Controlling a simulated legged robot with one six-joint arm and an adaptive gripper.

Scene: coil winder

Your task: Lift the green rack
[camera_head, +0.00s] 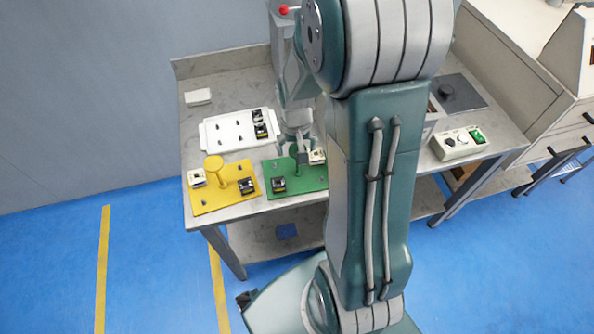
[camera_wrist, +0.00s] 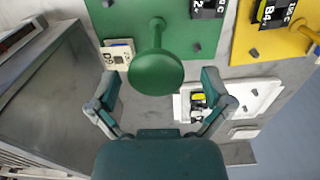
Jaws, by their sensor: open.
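The green rack (camera_head: 310,183) is a flat plate near the front edge of the table, left of my forearm. In the wrist view the green rack (camera_wrist: 122,24) shows an upright post topped by a round green knob (camera_wrist: 156,72). A black block and a white block sit on the plate. My gripper (camera_head: 302,148) is above the rack. In the wrist view my open gripper (camera_wrist: 160,84) has a finger on each side of the knob, with clear gaps and nothing held. My arm hides part of the rack in the head view.
A yellow rack (camera_head: 212,203) with a knobbed post stands left of the green one. A white tray (camera_head: 225,128) lies behind. A control box (camera_head: 459,143) and a dark plate (camera_head: 468,98) are to the right. The table's back left corner is mostly clear.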

